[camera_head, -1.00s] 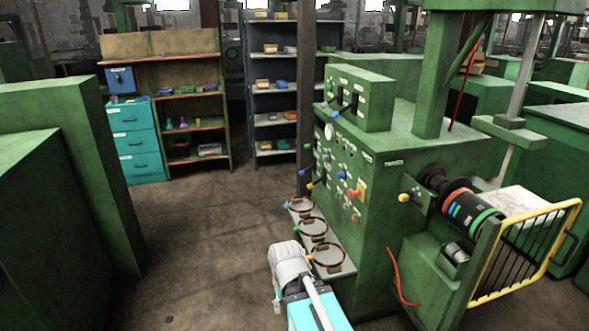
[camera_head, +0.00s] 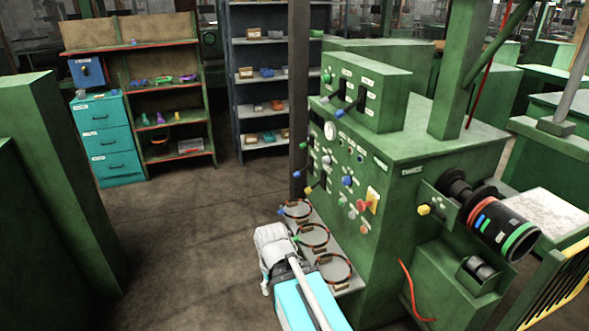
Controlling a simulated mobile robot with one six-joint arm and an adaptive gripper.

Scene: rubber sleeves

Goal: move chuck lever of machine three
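A green machine (camera_head: 395,240) stands right of centre. A small label (camera_head: 412,169) on its near side is too small to read surely. A dark chuck or roller (camera_head: 502,229) with red, blue and green bands sticks out to the right. Beside it, a yellow knob (camera_head: 424,210) sits on a small green bracket; I cannot tell if this is the chuck lever. Two levers stand on the upper control box (camera_head: 368,92), one black-handled (camera_head: 351,104). My white and teal arm shows at the bottom centre, left of the machine.
A shelf with rings (camera_head: 332,270) juts from the machine's left side, close to my arm. A yellow-edged barred guard (camera_head: 560,290) stands at lower right. A red cable (camera_head: 410,290) hangs on the machine. Open floor (camera_head: 190,240) lies to the left, before teal drawers (camera_head: 105,140) and shelving.

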